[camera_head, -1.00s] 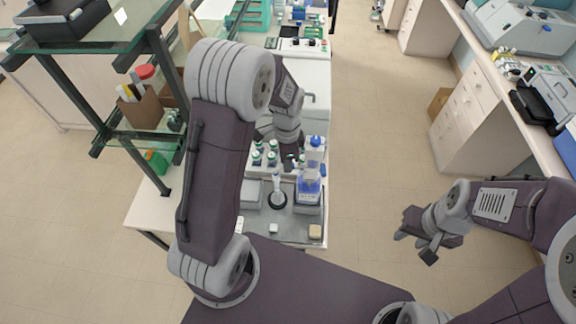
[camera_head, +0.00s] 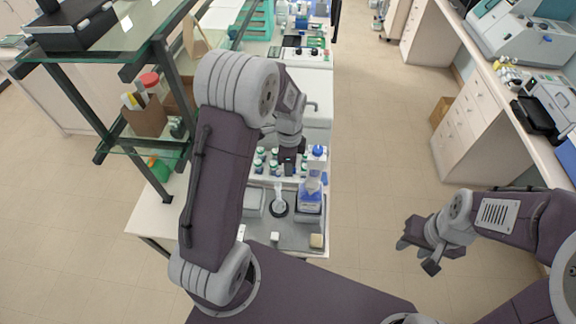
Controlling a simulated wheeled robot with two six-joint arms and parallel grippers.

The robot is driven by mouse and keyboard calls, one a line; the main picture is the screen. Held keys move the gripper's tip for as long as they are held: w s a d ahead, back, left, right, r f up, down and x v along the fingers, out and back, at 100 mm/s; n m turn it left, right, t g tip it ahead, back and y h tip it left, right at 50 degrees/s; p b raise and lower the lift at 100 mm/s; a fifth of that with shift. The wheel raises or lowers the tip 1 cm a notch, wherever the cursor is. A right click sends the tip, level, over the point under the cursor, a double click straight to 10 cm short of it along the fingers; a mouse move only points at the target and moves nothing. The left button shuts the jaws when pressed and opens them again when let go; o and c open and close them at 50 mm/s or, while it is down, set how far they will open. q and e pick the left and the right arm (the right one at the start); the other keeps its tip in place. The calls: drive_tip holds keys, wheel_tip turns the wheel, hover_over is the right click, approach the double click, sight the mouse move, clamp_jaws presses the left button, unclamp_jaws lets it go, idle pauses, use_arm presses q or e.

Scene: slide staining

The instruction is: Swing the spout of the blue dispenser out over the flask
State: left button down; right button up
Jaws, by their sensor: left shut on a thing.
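The blue dispenser (camera_head: 311,200), a bottle with a blue label and blue top, stands upright on the grey tray at the near end of the bench. The clear flask (camera_head: 279,201) stands to its left on a dark round base. My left gripper (camera_head: 289,168) is by the dispenser's upper part, above and behind the flask. It is shut on what seems to be the dispenser's spout; its fingers largely hide the spout, so its exact direction is unclear. My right gripper (camera_head: 417,256) is open and empty, over the floor to the right of the bench.
Several green-capped bottles (camera_head: 259,160) stand in a row behind the flask. A grey box (camera_head: 253,203) lies left of the flask. A beige block (camera_head: 316,241) and a small white block (camera_head: 275,237) lie on the tray's near part (camera_head: 295,238). A glass shelf (camera_head: 150,143) stands left.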

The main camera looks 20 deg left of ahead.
use_arm(q)
drive_tip(key=c, duration=1.5)
unclamp_jaws()
drive_tip(key=shift+s+f, duration=0.1)
drive_tip(key=shift+f, duration=0.05)
drive_tip(key=shift+o, duration=0.7)
drive_tip(key=shift+w+d, duration=0.2)
drive_tip(key=shift+d, duration=0.05)
wheel_tip(320, 180, up, 9)
drive_tip(key=b, duration=0.1)
